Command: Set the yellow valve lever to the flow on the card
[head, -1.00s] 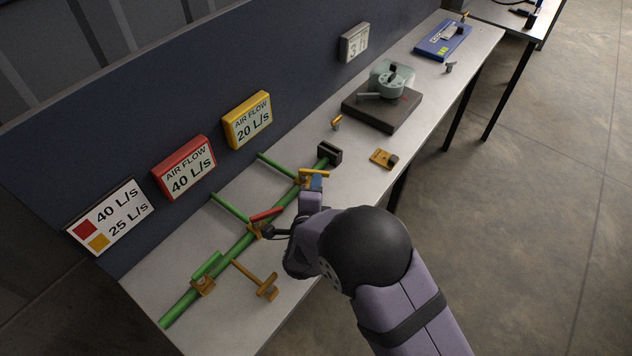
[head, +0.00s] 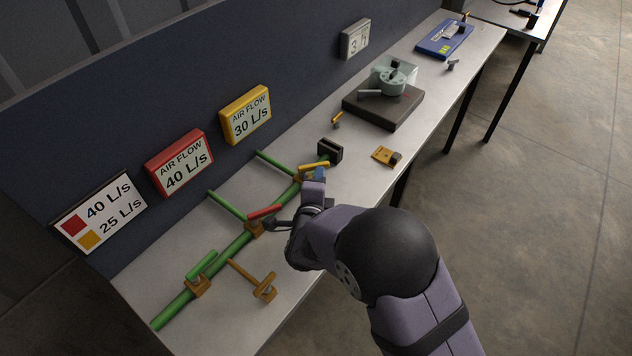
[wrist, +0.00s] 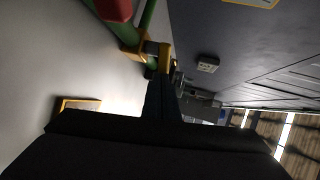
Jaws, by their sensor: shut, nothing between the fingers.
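The card (head: 101,211) on the back panel reads 40 L/s beside a red square and 25 L/s beside a yellow square. The yellow display (head: 245,115) reads AIR FLOW 30 L/s. The red display (head: 180,163) reads AIR FLOW 40 L/s. The yellow valve lever (head: 314,166) sits at the far end of the green pipe, slanting slightly up to the right. My gripper (head: 314,178) is shut and empty, its tip right against or beside this lever; contact is unclear. In the wrist view the dark fingers (wrist: 163,95) end beside the yellow valve (wrist: 150,50).
The red lever (head: 264,212) and green lever (head: 201,264) stand nearer along the green pipe (head: 228,245). A loose orange T-shaped part (head: 263,288) lies in front. A dark block (head: 329,150) caps the far pipe end. A black-based device (head: 383,108) stands farther back.

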